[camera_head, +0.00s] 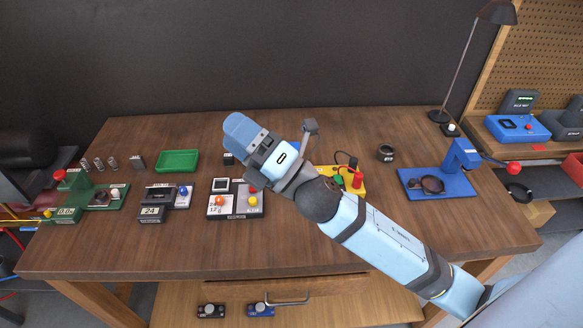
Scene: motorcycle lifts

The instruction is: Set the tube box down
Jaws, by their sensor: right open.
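My right arm comes in from the lower right, and its gripper (241,126) is over the back middle of the workbench, open. The space between its fingers cannot be seen clearly from this angle. I cannot identify the tube box for certain. My left gripper is not in view.
The wooden workbench (330,245) has clear room along its front. A green tray (178,162), a green station (90,197), a grey-white panel (236,202), a yellow panel (350,182), a dark ring (385,153) and a blue press (440,184) stand on it. A lamp (465,65) rises behind.

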